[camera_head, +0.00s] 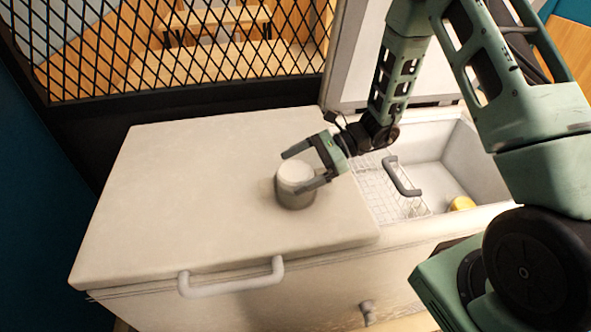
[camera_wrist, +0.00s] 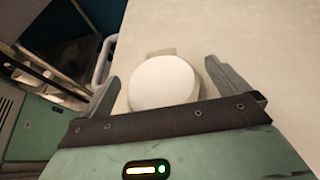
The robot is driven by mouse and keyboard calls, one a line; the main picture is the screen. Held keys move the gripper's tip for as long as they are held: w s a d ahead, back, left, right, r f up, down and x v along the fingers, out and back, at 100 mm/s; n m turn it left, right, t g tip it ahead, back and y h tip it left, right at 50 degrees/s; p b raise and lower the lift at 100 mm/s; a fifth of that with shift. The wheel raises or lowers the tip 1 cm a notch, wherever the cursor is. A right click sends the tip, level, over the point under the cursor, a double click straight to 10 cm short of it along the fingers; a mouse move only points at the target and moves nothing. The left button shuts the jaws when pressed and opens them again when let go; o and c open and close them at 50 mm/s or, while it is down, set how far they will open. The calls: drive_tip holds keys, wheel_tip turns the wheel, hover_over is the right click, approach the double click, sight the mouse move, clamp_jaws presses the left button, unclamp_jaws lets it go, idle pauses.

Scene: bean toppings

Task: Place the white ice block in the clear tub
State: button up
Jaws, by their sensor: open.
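The white ice block (camera_head: 296,174) is a round white piece that sits in the top of a small clear tub (camera_head: 295,198). The tub stands on the closed freezer lid. In the wrist view the white round top of the ice block (camera_wrist: 163,82) lies between my fingers, and a bit of the tub's tab (camera_wrist: 160,53) shows beyond it. My gripper (camera_head: 305,169) is open around the block, with one finger on each side. I cannot tell whether the fingers touch it. Most of the tub's inside is hidden.
The closed white lid (camera_head: 200,180) is broad and clear around the tub, with a handle (camera_head: 231,277) at its front. To the right, the open freezer bay holds a wire basket (camera_head: 385,185) with a dark handle and a yellow item (camera_head: 462,204). A black mesh screen (camera_head: 190,50) stands behind.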

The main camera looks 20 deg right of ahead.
drive_tip(key=b+v, duration=0.2)
drive_tip(key=v, duration=0.8)
drive_tip(key=s+a+r+n+h, duration=0.4)
drive_tip(key=s+a+n+h, duration=0.2)
drive_tip(key=s+n, duration=0.6)
drive_tip(key=s+a+r+n+g+h, duration=0.1)
drive_tip(key=s+a+r+n+h, duration=0.3)
drive_tip(key=s+a+n, duration=0.6)
drive_tip(key=s+n+h, duration=0.1)
drive_tip(key=n+h, duration=0.1)
drive_tip(key=n, duration=0.3)
drive_tip(key=shift+s+r+g+h, duration=0.25)
drive_tip(key=shift+s+g+h, duration=0.05)
drive_tip(key=shift+s+h, duration=0.1)
drive_tip(key=shift+s, duration=0.1)
